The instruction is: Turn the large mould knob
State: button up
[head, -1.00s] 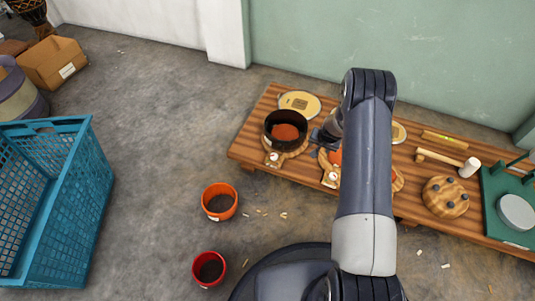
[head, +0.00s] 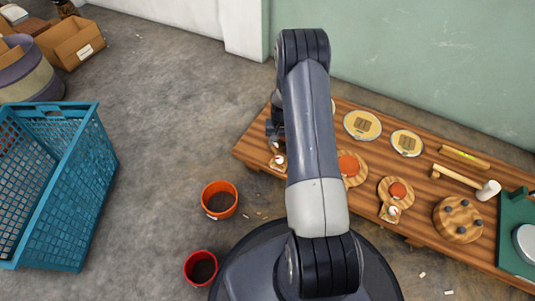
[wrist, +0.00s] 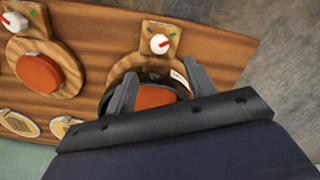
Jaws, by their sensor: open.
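The large mould is the wooden round at the left end of the bench, mostly hidden behind my arm in the head view. Its knob (head: 278,160), white with a red mark, shows at its front. In the wrist view the knob (wrist: 160,43) sits on the mould's wooden tab, beyond my fingers. An orange disc (wrist: 158,97) and part of a dark ring show on this mould between the fingers. My gripper (wrist: 162,88) is open over the mould, apart from the knob. In the head view my gripper (head: 274,130) shows only partly beside my arm.
A middle mould (head: 350,168) and a small mould (head: 397,190) stand to the right. Farther along are a mallet (head: 470,182), a wooden block (head: 458,218) and a green stand (head: 515,235). Orange (head: 219,199) and red (head: 201,268) buckets and a blue crate (head: 75,190) stand on the floor.

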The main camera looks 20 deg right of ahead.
aim_at(280, 158)
notch_tip(280, 158, down, 10)
jog(key=b, duration=0.4)
jog(key=shift+f, duration=0.25)
jog(key=c, duration=1)
jog(key=shift+o, duration=0.2)
jog(key=shift+m+b, duration=0.35)
jog(key=shift+m, duration=0.45)
jog(key=o, duration=1)
jog(key=shift+c, duration=0.2)
notch_tip(280, 158, up, 11)
jog(key=p, duration=0.4)
jog(key=shift+f, duration=0.15)
